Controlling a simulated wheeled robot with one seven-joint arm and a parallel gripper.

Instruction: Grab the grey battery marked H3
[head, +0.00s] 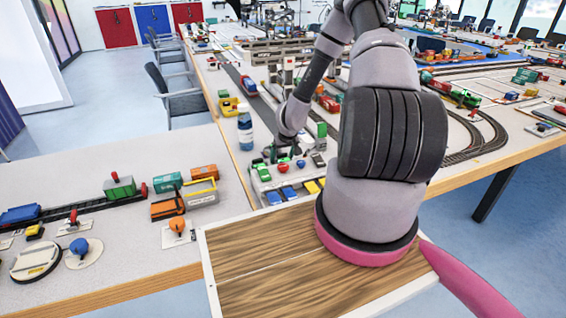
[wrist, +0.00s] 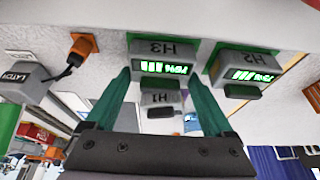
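In the wrist view the labels appear upside down. The grey battery marked H3 (wrist: 160,48) is at the top middle, against a green backing, with a lit green display. My gripper (wrist: 157,74) is open, its two teal fingers pointing at H3, one tip near each side of its lower edge. I cannot tell whether they touch it. The grey battery H2 (wrist: 243,62) is to the right on green, also lit. The grey battery H1 (wrist: 158,97) shows between the fingers. In the head view my gripper (head: 284,152) is small and partly hidden, low over the table.
A grey block marked LATCH (wrist: 24,78) and an orange piece with a black cable (wrist: 83,47) lie left in the wrist view.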

